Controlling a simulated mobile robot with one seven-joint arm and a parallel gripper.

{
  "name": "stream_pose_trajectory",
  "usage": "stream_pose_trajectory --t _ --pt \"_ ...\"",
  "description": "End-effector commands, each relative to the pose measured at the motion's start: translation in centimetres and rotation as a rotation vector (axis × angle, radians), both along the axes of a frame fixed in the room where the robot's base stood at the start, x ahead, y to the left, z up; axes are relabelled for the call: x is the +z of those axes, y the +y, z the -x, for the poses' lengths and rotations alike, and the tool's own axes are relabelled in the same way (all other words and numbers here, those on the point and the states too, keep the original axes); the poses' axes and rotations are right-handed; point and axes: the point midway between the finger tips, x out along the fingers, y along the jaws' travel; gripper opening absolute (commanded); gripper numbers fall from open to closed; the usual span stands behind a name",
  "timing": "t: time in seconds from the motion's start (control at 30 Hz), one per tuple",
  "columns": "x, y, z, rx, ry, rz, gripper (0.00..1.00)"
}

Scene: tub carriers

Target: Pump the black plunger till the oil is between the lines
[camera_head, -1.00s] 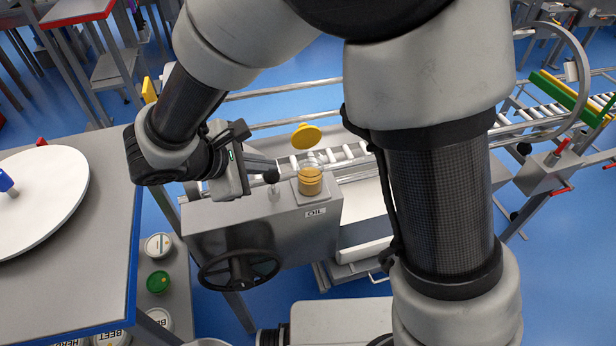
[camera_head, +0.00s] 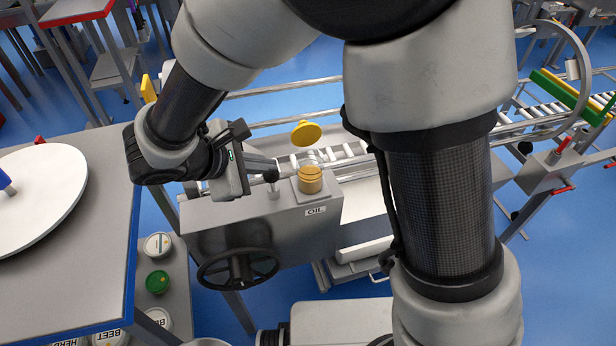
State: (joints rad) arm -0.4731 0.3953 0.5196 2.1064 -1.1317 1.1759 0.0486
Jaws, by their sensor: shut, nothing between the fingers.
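The black plunger knob (camera_head: 271,175) stands on a short pale stem on top of the grey box labelled OIL (camera_head: 250,215). To its right is the small clear oil cup (camera_head: 310,180), with amber oil filling most of it. Its lines are too small to read the level against them. My gripper (camera_head: 274,165) reaches in from the left, with its shut, empty fingers just above the knob. I cannot tell whether they touch it.
A black handwheel (camera_head: 238,268) is on the box's front. A yellow disc (camera_head: 306,135) stands behind the cup, near roller rails. A table with a white round plate (camera_head: 40,195) is at left. Lidded tubs (camera_head: 158,282) sit on a low shelf.

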Motion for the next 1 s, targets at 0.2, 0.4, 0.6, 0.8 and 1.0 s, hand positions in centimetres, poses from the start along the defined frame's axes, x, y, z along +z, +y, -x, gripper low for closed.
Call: stream_pose_trajectory --t 0.2,0.4,0.6,0.8,1.0 --pt "-0.17 0.01 0.01 0.000 0.001 -0.001 0.00" --pt "-0.25 0.02 0.02 0.000 0.001 -0.001 0.00" --pt "-0.50 0.02 0.02 0.001 0.002 0.000 0.00" --pt "-0.75 0.02 0.03 0.001 0.002 0.000 0.00" --pt "-0.99 0.02 0.04 0.001 0.002 0.000 0.00"
